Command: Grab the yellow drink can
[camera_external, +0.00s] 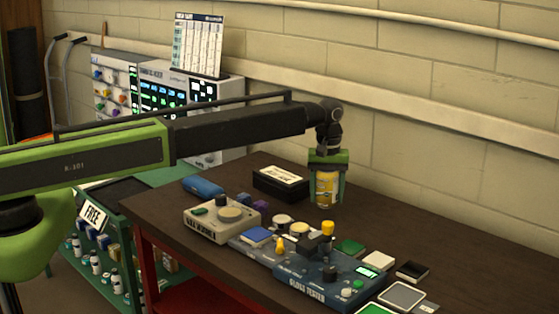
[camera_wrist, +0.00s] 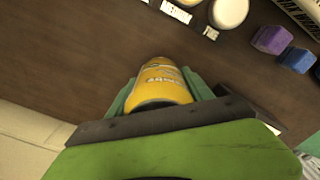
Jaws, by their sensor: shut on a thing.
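The yellow drink can (camera_external: 326,188) stands upright on the dark brown table, near the wall, in the external view. My gripper (camera_external: 326,190) points down over it, with a green finger on each side. In the wrist view, the yellow can (camera_wrist: 162,82) with pale lettering sits between the teal fingers of my gripper (camera_wrist: 162,92). The fingers are shut on the can. The can's lower end looks at or very near the tabletop; I cannot tell whether it touches. Its top is hidden by the gripper.
A black box (camera_external: 281,184) with a white label stands just left of the can. The blue gloss tester (camera_external: 318,277) and a beige device (camera_external: 221,220) stand in front. Several small square samples lie to the right. The wall is close behind. Bare table (camera_wrist: 75,75) surrounds the can's left side.

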